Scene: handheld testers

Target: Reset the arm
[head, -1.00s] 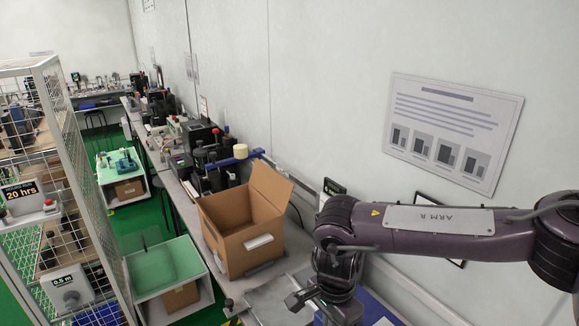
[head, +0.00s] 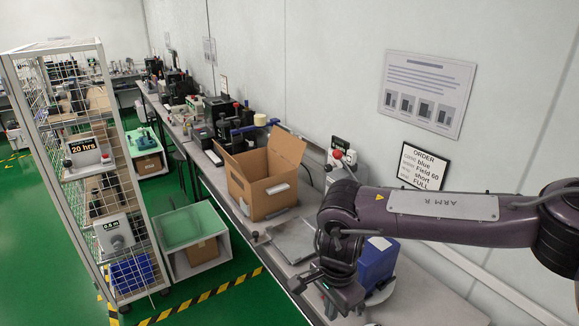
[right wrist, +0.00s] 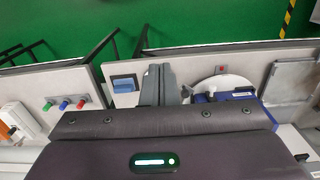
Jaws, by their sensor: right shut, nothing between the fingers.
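My right arm, marked ARM R, reaches in from the right in the head view. Its gripper (head: 328,298) hangs low over the bench beside a blue device (head: 378,262), partly hidden by my arm. In the right wrist view the dark fingers (right wrist: 158,86) are together with nothing between them, above the bench edge. The blue device also shows there (right wrist: 228,108), beside the fingers on a round pale plate (right wrist: 222,84). My left gripper is not in view.
An open cardboard box (head: 262,190) stands on the bench along the wall, with a metal tray (head: 290,240) nearer. A wire rack (head: 45,150) stands at the left.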

